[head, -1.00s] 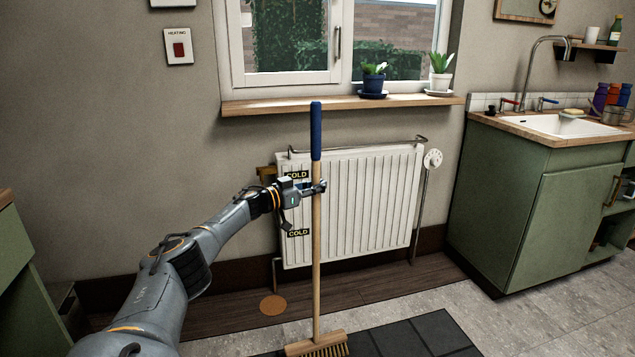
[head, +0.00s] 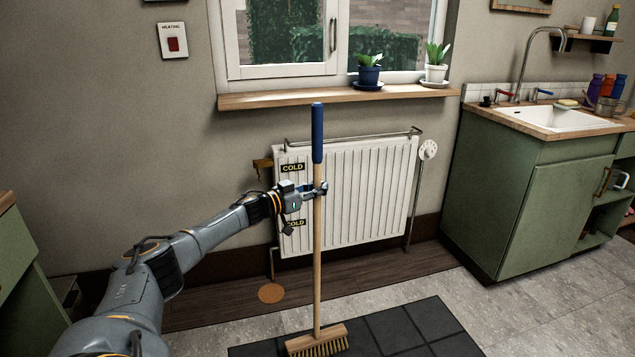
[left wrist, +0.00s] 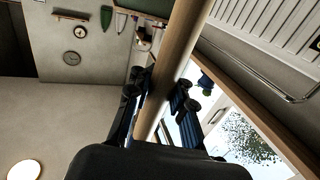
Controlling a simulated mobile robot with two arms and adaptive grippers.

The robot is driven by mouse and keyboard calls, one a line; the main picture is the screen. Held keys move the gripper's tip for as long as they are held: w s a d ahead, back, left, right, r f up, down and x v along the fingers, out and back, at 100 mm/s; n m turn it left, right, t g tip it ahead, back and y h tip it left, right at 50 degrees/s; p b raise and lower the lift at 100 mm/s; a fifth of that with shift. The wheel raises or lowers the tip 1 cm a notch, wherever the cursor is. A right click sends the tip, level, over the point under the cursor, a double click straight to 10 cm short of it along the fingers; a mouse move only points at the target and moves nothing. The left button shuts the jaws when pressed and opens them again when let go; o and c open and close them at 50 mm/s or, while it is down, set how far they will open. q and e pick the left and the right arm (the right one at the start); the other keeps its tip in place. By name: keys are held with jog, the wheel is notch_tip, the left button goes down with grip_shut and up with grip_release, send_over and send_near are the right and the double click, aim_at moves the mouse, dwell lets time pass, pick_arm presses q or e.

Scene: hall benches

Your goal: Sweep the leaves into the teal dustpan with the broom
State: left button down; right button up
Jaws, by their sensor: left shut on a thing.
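The broom (head: 317,255) stands upright in the middle of the head view, with a blue grip on top, a wooden shaft and a bristle head (head: 316,342) low in the picture. My left gripper (head: 321,189) is shut on the shaft, below the blue grip. In the left wrist view the shaft (left wrist: 174,70) runs between the fingers of my left gripper (left wrist: 165,100). The bristle head shows over the dark floor mat. No leaves and no teal dustpan are in view. My right gripper is not in view.
A white radiator (head: 370,190) with "COLD" labels is on the wall behind the broom. A dark tiled mat (head: 415,325) lies on the floor. A green sink cabinet (head: 530,205) stands at the right. Two potted plants sit on the window sill (head: 290,98). Grey floor (head: 490,312) is clear.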

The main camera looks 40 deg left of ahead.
pick_arm(q)
jog(key=s+d+r+p, duration=0.1)
jog(key=s+d+p, duration=0.3)
jog(key=d, duration=1.3)
jog(key=s+d+r+p, duration=0.1)
jog(key=s+d+p, duration=0.2)
jog(key=s+d, duration=0.9)
jog(key=shift+s+d+r+p, duration=0.15)
jog(key=shift+d+r+p, duration=0.2)
jog(key=shift+d, duration=2.25)
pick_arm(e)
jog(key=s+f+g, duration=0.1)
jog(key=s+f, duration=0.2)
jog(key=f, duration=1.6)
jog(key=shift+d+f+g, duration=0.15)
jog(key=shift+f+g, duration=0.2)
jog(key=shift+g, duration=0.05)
